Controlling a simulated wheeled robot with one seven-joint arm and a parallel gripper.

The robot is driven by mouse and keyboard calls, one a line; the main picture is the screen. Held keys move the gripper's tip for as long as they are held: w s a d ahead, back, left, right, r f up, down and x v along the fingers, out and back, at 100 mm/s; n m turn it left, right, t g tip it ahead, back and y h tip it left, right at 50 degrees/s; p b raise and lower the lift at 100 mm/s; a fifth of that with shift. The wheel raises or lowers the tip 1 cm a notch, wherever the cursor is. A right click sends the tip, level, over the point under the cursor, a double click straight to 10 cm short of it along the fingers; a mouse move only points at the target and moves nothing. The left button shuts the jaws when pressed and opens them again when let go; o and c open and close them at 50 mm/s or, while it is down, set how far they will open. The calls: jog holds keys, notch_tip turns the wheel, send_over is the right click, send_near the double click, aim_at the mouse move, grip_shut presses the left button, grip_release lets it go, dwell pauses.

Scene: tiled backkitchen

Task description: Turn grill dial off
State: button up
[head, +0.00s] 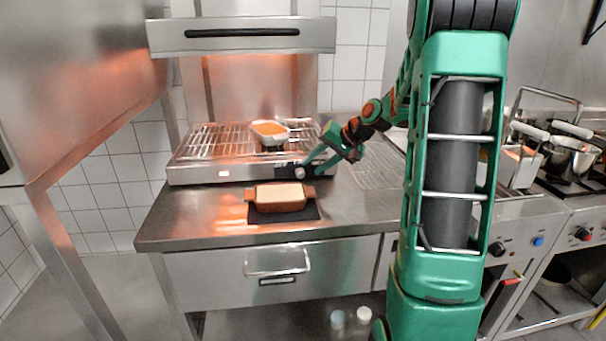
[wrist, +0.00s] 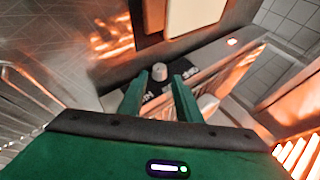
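The grill (head: 200,176) stands on the steel counter, with a wire rack and an orange glow. Its small grey dial (head: 299,173) sits on a black panel at the right of its front face. The dial also shows in the wrist view (wrist: 160,71), straight ahead of the fingertips. My gripper (head: 307,166) reaches in from the right, close to the dial. In the wrist view my gripper (wrist: 158,84) is open, with its two green fingers apart and the dial in line with the gap. I cannot tell whether the fingers touch it. The dial's setting is not readable.
A white dish with orange food (head: 269,131) is on the rack. A brown dish with pale food (head: 280,196) sits on a black mat (head: 314,210) below the dial, near my gripper. A lit indicator (wrist: 232,42) is on the grill front. Fryers stand at the right.

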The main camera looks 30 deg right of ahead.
aim_at(302, 173)
jog(key=x, duration=0.6)
jog(key=c, duration=0.8)
